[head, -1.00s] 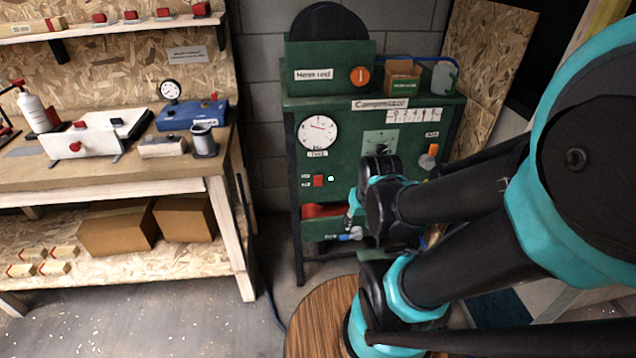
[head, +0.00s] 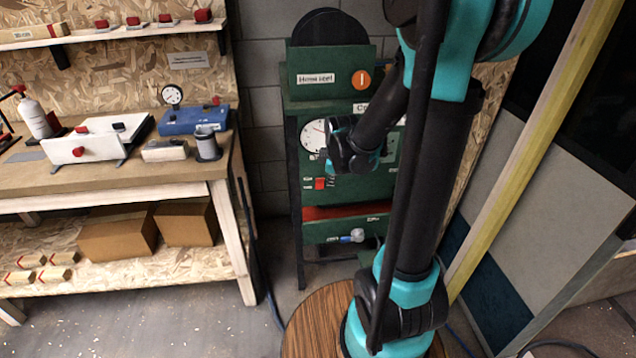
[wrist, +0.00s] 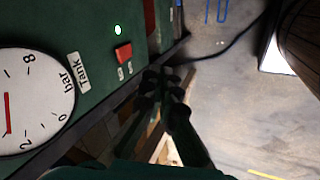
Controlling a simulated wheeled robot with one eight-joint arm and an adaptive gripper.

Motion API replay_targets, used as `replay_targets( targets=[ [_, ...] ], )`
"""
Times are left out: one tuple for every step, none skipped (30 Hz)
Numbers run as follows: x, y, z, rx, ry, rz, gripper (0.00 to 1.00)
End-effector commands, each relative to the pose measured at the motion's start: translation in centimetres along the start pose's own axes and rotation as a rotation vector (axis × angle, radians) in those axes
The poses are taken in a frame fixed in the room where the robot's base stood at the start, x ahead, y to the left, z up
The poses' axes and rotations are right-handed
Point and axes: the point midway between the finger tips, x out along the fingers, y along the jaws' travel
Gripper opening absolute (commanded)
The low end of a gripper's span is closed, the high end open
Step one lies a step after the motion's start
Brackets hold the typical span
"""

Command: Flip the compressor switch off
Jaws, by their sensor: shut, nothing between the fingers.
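The green compressor panel (head: 350,215) stands beyond my arm. Its small red switch (head: 320,184) is at the panel's left, below the round gauge, with two small labels beside it. In the wrist view the red switch (wrist: 123,53) is just above and left of my gripper (wrist: 162,76), beside a lit pale-green lamp (wrist: 117,30). My gripper is shut and empty, and looks apart from the switch. I cannot tell which way the switch is set. In the head view my wrist hides the fingertips.
The tank gauge (wrist: 30,105) is left of my gripper in the wrist view. A red strip (head: 345,212) and a valve (head: 352,236) lie below the switch. The workbench (head: 130,176) stands to the left and a wooden round top (head: 315,320) is in front.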

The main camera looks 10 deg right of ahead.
Motion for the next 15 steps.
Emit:
replay_targets(
  targets=[
    [0.6,0.8,-0.5,-0.061,0.001,0.002,0.0],
    [0.9,1.2,-0.7,-0.097,0.001,0.003,0.0],
    [1.2,1.6,-1.0,-0.141,0.002,0.005,0.0],
    [1.4,1.9,-1.2,-0.169,0.002,0.006,0.0],
    [1.7,2.2,-1.3,-0.192,0.002,0.007,0.0],
    [1.9,2.4,-1.5,-0.219,0.002,0.008,0.0],
    [2.0,2.5,-1.6,-0.236,0.002,0.008,0.0],
    [2.1,2.7,-1.6,-0.248,0.002,0.009,0.0],
    [2.2,2.8,-1.7,-0.261,0.002,0.009,0.0],
    [2.2,2.8,-1.8,-0.267,0.002,0.01,0.0],
    [2.3,2.9,-1.8,-0.271,0.002,0.01,0.0],
    [2.3,2.9,-1.8,-0.274,0.002,0.01,0.0],
    [2.3,2.9,-1.8,-0.274,0.002,0.01,0.0],
    [2.3,2.9,-1.8,-0.274,0.002,0.01,0.0],
    [2.3,2.9,-1.8,-0.274,0.002,0.01,0.0]
  ],
)
